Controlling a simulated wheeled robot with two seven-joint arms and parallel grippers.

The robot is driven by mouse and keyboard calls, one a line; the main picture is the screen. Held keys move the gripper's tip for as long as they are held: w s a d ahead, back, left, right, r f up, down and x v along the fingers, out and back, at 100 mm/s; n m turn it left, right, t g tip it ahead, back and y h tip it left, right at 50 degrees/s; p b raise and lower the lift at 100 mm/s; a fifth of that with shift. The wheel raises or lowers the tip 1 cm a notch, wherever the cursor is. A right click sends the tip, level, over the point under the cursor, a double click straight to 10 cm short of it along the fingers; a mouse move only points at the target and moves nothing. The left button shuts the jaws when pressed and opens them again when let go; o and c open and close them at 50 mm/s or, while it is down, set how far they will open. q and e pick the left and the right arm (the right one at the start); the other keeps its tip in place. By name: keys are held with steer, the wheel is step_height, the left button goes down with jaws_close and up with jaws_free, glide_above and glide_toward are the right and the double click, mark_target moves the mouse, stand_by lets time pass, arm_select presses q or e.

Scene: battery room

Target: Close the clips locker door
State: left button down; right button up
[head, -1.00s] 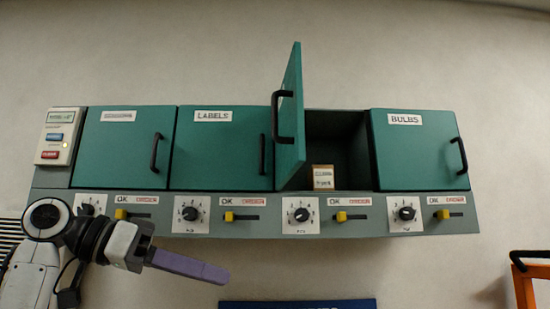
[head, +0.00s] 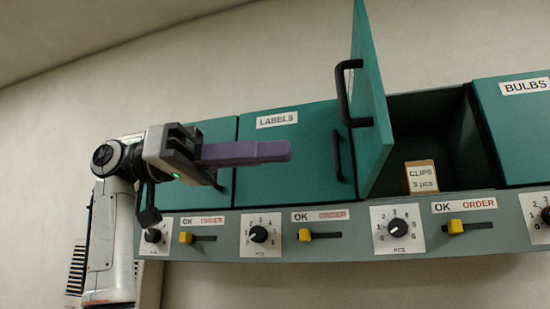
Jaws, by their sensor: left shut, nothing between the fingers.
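The clips locker door (head: 372,105) is a green panel standing open, swung out toward me on its left side, with a black bar handle (head: 347,92). Behind it the clips compartment (head: 430,125) is dark and open, and a small cardboard box (head: 421,176) labelled "CLIPS 5 pcs" sits inside on its floor. My left gripper (head: 288,151) has purple fingers, is shut and empty, and points right in front of the labels door (head: 285,180). Its tips appear left of the open door, with a gap between them in the picture. My right gripper is not in view.
The bulbs door (head: 515,130) at the right is shut, and so is the labels door. Below the doors runs a grey panel (head: 345,245) with dials and yellow sliders (head: 305,235). The wall above is bare.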

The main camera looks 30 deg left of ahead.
mark_target(377, 146)
arm_select(q)
steer(key=x, duration=1)
steer(key=shift+w+d, duration=0.2)
steer(key=shift+d, duration=0.15)
steer(key=shift+d, duration=0.15)
